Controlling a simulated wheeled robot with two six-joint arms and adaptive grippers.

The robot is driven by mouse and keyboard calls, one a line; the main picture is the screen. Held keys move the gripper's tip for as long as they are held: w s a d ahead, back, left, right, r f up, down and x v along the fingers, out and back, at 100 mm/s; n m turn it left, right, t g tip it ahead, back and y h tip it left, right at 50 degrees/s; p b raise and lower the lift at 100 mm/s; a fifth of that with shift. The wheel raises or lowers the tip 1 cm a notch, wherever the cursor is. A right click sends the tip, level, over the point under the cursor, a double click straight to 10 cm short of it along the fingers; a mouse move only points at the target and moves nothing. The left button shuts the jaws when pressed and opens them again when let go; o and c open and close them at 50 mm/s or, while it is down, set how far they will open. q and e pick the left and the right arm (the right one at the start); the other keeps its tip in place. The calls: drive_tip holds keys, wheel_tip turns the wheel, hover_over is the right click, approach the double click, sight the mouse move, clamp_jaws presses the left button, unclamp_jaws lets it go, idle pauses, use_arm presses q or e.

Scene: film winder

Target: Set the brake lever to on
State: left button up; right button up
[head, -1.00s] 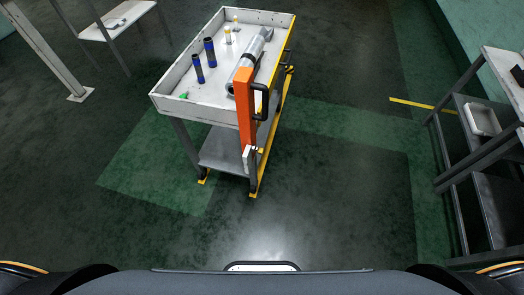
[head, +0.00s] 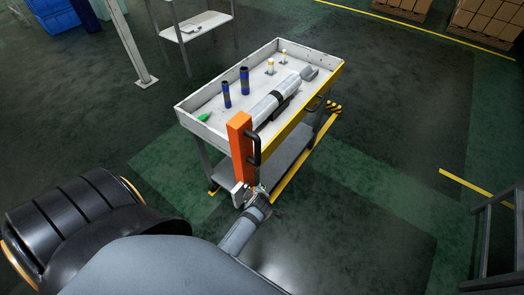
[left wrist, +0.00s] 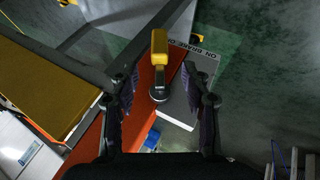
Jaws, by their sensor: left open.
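The brake lever (left wrist: 159,62) shows in the left wrist view as a yellow handle on a dark round pivot, standing against the orange post (head: 240,145). Behind it is a grey plate (left wrist: 203,82) with printed text that includes ON and BRAKE. My left gripper (left wrist: 160,80) is open, with one dark finger on each side of the lever; I cannot tell whether either finger touches it. In the head view my left gripper (head: 250,192) is at the lower end of the orange post, and I cannot make out the lever there. My right gripper is not in view.
The orange post stands at the near corner of a white cart (head: 209,131). On the cart are a grey cylinder (head: 267,108), blue-and-black tubes (head: 244,80) and a green piece (head: 204,117). A black handle (head: 255,149) juts from the post.

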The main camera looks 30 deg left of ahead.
sight(253, 189)
use_arm(q)
drive_tip(key=b+x, duration=0.7)
drive_tip(key=x, duration=0.1)
drive_tip(key=shift+w+f, duration=0.1)
drive_tip(key=shift+f, duration=0.3)
drive_tip(key=shift+w+a+f+b, duration=0.1)
drive_tip(key=shift+w+f+b, duration=0.15)
drive_tip(key=shift+b, duration=0.1)
drive_tip(key=shift+a, duration=0.1)
drive_tip(key=shift+w, duration=0.1)
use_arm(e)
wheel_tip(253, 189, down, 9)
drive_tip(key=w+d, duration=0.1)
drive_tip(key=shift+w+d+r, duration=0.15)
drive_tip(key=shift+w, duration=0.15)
use_arm(q)
drive_tip(key=c, duration=0.8)
clamp_jaws()
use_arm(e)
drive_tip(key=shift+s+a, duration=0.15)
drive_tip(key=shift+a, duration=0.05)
